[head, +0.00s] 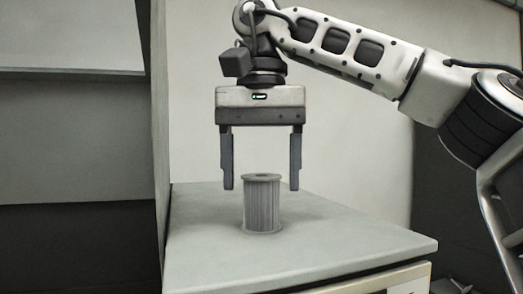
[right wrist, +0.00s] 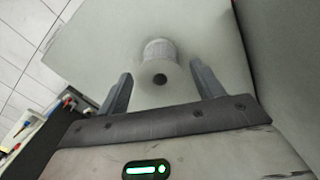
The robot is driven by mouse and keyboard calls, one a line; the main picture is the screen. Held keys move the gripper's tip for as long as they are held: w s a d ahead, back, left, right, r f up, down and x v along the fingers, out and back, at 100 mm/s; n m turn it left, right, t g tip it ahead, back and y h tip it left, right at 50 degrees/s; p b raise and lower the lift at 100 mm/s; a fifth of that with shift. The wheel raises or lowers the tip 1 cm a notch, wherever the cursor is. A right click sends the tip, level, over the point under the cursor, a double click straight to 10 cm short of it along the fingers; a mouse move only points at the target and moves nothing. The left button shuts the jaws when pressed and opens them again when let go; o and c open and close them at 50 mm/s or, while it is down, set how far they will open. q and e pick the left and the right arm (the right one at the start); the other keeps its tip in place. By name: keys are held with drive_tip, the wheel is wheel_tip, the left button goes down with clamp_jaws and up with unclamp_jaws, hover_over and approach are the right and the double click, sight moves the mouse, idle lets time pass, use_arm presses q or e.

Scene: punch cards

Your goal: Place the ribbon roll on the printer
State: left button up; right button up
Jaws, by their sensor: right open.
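A grey ribbon roll (head: 262,207), a ribbed spool with flanged ends and a hole in its top, stands upright on a flat grey-topped surface (head: 335,240). My right gripper (head: 260,187) points straight down over it, open, with one finger on each side. The fingertips are about level with the top of the roll, and gaps show between them and it. In the right wrist view the roll (right wrist: 160,62) lies between and beyond the fingers, its dark hole facing the camera. My left gripper is not in view. I cannot tell whether this surface is the printer.
A tall grey panel (head: 158,120) stands just left of the surface, and a pale wall is behind. The surface is otherwise bare around the roll. In the right wrist view, a shelf with small colored items (right wrist: 62,108) and tiled floor (right wrist: 25,50) show at left.

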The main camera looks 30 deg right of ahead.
drive_tip(key=shift+r, duration=1.65)
drive_tip(key=shift+f, duration=0.1)
